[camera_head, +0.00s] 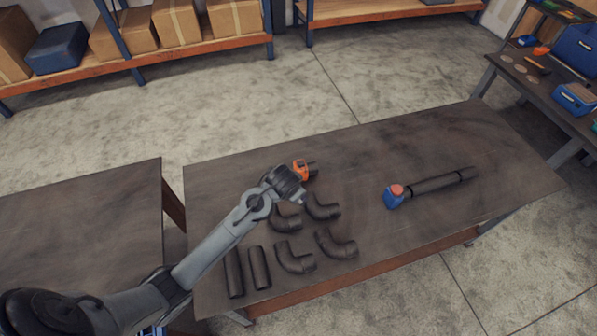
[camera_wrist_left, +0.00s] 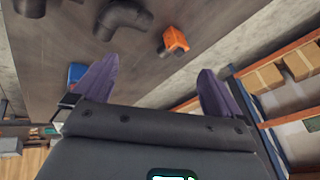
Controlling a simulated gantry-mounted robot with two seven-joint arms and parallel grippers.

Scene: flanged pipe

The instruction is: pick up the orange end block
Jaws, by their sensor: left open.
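The orange end block (camera_head: 300,169) lies on the dark table near its far edge in the head view, just past my left gripper, with a short dark stub at its right side. It also shows in the left wrist view (camera_wrist_left: 175,39), above and between my fingertips and apart from them. My left gripper (camera_wrist_left: 155,82) is open, with two purple fingers spread and nothing between them. In the head view my left wrist hides part of the table just in front of the block. My right gripper is in neither view.
Several dark pipe elbows (camera_head: 337,244) and two straight pipes (camera_head: 260,267) lie on the table (camera_head: 430,140) nearer the front. A long pipe (camera_head: 440,182) with a blue and red end block (camera_head: 394,196) lies to the right. The table between is clear.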

